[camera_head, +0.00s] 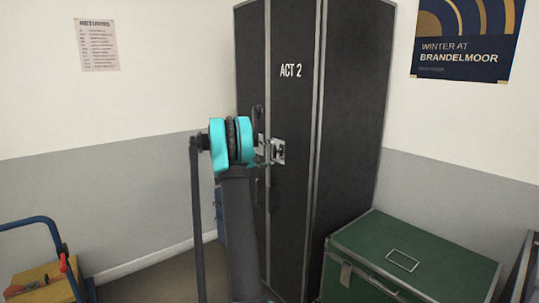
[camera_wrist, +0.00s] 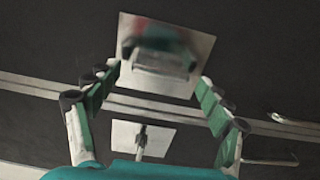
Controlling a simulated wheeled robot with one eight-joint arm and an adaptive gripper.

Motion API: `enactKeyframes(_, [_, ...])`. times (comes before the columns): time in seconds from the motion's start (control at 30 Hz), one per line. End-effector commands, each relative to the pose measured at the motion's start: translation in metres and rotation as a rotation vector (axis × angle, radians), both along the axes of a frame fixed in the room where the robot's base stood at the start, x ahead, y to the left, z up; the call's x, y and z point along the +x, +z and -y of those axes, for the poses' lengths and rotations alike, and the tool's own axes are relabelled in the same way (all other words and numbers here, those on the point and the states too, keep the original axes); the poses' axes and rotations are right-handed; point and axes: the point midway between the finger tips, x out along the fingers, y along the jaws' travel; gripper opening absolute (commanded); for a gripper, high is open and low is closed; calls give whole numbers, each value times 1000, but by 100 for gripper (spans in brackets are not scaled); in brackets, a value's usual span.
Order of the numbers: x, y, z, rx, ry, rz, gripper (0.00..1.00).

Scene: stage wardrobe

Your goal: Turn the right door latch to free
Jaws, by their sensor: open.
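The dark wardrobe (camera_head: 290,215) marked "ACT 2" stands ahead, with a metal latch plate (camera_head: 279,152) beside its door seam, partly hidden by my arm. Nothing is seen held. I cannot tell the depth gap or any contact.
A green trunk (camera_head: 400,255) stands at the wardrobe's right foot. A blue-framed cart (camera_head: 40,222) with a yellow box (camera_head: 40,282) is at the lower left. Two thin metal handles (camera_wrist: 290,121) show right of my fingers.

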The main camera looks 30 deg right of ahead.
Motion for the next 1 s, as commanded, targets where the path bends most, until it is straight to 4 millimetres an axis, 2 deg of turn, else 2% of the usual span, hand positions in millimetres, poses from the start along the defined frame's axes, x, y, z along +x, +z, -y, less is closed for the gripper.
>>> enactKeyframes(0.17, [0,0,-6,0,1,0,79])
enactKeyframes(0.27, [-1,0,-20,0,3,0,79])
enactKeyframes(0.5, [-4,0,-68,0,4,0,79])
enactKeyframes(0.7, [-8,0,-102,0,2,0,79])
enactKeyframes(0.83, [-9,0,-115,0,2,0,79])
enactKeyframes(1.0, [-10,0,-120,0,0,0,79])
